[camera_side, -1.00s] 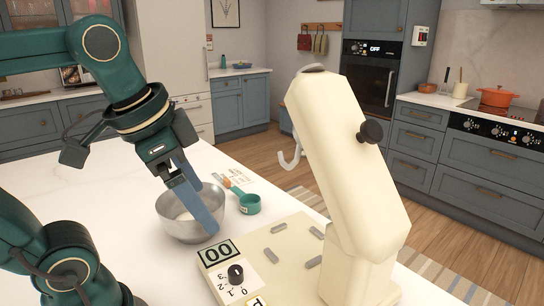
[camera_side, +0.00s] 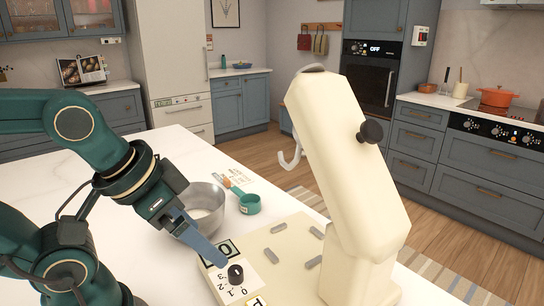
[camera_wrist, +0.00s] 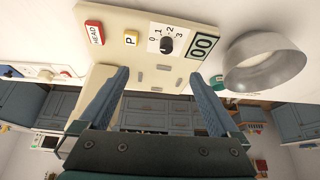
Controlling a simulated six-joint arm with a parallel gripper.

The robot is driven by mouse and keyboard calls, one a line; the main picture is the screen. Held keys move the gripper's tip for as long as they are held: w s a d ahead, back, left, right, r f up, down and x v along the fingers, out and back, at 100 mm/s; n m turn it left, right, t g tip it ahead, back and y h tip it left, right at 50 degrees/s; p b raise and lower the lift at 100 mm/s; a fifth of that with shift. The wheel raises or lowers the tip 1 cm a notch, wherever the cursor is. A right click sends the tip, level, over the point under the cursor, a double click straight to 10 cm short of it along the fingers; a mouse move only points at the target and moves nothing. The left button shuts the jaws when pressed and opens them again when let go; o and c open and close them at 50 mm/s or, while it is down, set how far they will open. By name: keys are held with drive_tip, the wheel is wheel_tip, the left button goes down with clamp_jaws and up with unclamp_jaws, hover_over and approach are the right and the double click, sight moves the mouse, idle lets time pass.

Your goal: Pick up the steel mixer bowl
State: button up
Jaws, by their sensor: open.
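The steel mixer bowl (camera_side: 206,191) stands on the white counter at the mixer's left, with something pale inside. My gripper (camera_side: 222,262) partly covers it in the side view. In the wrist view the bowl (camera_wrist: 264,78) lies to the right of the right finger, outside the jaws. My gripper (camera_wrist: 160,76) is open and empty, its two blue fingers spread with the mixer's base beyond them. In the side view the fingers are in front of the bowl, over the mixer base's left edge. Whether they touch anything is unclear.
The cream stand mixer (camera_side: 365,170) rises at the right, with a hook (camera_side: 291,155) under its head. Its base (camera_side: 285,262) carries raised pads and a dial (camera_side: 236,273). The counter's back left (camera_side: 165,150) is clear.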

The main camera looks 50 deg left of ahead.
drive_tip(key=c, duration=0.6)
